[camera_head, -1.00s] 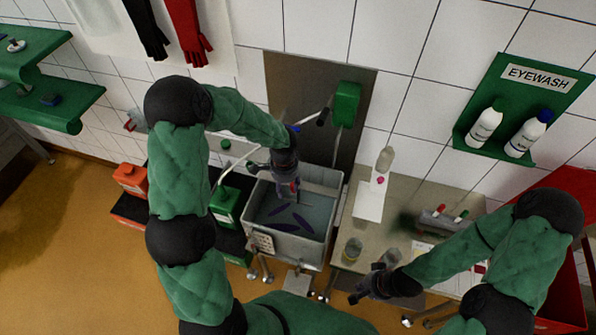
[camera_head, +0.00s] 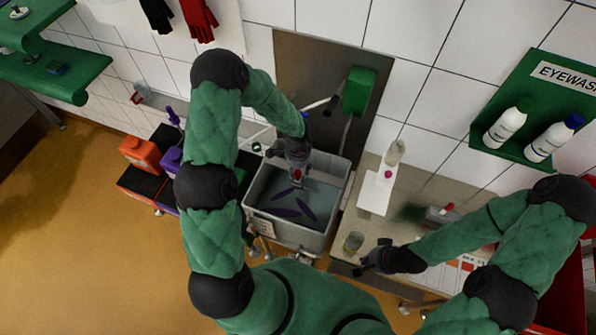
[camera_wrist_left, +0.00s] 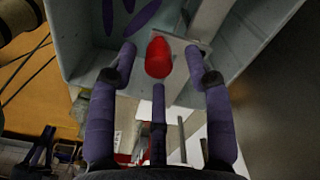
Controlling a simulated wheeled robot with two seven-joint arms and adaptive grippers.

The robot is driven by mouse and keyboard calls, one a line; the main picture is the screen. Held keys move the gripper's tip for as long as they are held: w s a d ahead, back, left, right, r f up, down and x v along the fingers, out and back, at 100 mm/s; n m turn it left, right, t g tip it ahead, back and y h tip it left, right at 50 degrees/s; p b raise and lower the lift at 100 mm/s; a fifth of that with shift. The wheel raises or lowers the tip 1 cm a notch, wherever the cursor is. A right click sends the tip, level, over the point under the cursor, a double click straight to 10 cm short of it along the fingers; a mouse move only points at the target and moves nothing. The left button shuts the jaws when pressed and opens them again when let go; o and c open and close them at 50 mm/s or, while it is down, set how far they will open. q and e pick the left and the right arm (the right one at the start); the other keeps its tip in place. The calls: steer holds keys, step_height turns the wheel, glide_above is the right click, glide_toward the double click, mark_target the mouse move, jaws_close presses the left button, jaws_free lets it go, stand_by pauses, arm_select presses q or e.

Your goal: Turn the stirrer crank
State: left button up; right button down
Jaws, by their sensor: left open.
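A grey tank (camera_head: 340,205) holds liquid with several long purple shapes (camera_head: 285,212) in it. A red knob (camera_wrist_left: 157,57) shows in the left wrist view, at the tank's edge; I take it to be the crank's handle. It is a small red spot in the head view (camera_head: 297,174). My left gripper (camera_head: 296,178) is over the tank's far part. In the left wrist view its fingers (camera_wrist_left: 160,65) are spread on either side of the red knob, with gaps. The crank's arm and shaft are mostly hidden. My right gripper (camera_head: 362,268) hangs near the bench's front edge; its jaws are unclear.
A bench (camera_head: 408,215) with a glass jar (camera_head: 353,241) and a white stand (camera_head: 376,192) is right of the tank. A green box (camera_head: 358,92) is on the wall plate behind. Orange (camera_head: 140,152) and purple containers (camera_head: 172,160) stand left. The floor at left is clear.

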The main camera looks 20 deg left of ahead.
arm_select(q)
steer(key=shift+f, duration=1.05)
steer(key=shift+s, duration=0.1)
jaws_close()
arm_select(e)
steer(key=shift+s, duration=0.1)
arm_select(q)
steer(key=shift+a, duration=0.15)
arm_select(e)
steer(key=shift+d, duration=0.15)
